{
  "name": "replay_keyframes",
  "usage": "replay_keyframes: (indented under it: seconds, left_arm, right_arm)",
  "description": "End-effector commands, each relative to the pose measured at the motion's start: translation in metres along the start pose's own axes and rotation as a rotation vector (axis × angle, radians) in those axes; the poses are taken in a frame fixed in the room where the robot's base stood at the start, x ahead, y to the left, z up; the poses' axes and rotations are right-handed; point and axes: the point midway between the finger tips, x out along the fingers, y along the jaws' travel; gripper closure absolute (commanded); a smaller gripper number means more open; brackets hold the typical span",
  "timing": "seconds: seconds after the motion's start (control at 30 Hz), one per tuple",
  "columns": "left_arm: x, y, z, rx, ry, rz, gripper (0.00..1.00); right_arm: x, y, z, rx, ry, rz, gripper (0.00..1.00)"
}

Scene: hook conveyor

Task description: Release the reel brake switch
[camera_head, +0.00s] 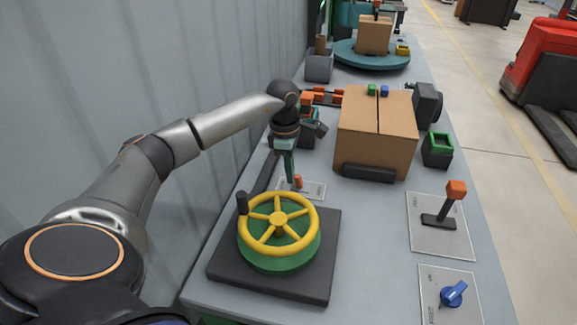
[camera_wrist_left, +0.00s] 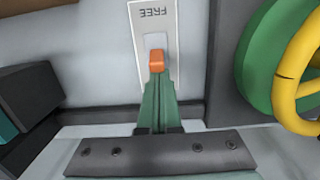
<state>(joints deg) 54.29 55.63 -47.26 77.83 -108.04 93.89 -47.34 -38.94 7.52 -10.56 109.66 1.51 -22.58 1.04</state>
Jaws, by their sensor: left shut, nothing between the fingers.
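The brake switch is a small orange-tipped toggle (camera_head: 298,181) on a pale plate (camera_head: 317,190) beyond the yellow handwheel. In the left wrist view the orange tip (camera_wrist_left: 156,61) stands at the end of my fingers, with the word FREE readable upside down on its plate (camera_wrist_left: 153,14). My left gripper (camera_head: 290,180) is shut and empty, pointing down at the switch. Its green fingers (camera_wrist_left: 156,80) overlap the tip's near side, and I cannot tell whether they touch it. The near part of the plate is hidden behind the fingers. My right gripper is out of view.
A yellow handwheel (camera_head: 278,219) on a green reel stands just in front of the switch. A cardboard box (camera_head: 377,130) stands behind to the right. An orange-topped lever (camera_head: 456,190) and a blue knob (camera_head: 453,294) sit at the right. The grey wall is close on the left.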

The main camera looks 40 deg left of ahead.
Motion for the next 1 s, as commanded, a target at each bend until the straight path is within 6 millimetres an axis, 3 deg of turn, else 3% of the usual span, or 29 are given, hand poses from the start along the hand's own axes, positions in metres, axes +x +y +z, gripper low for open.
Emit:
replay_keyframes:
  seconds: [0.33,0.63,1.0]
  left_arm:
    - [-0.006,0.0,0.017,0.001,-0.002,0.001,1.0]
    - [-0.006,0.0,0.015,0.0,-0.001,0.0,1.0]
    - [-0.021,0.0,0.016,0.0,0.0,-0.001,1.0]
  right_arm:
    - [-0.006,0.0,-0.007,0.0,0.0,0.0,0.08]
    - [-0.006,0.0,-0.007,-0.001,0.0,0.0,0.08]
    - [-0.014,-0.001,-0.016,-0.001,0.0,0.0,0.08]
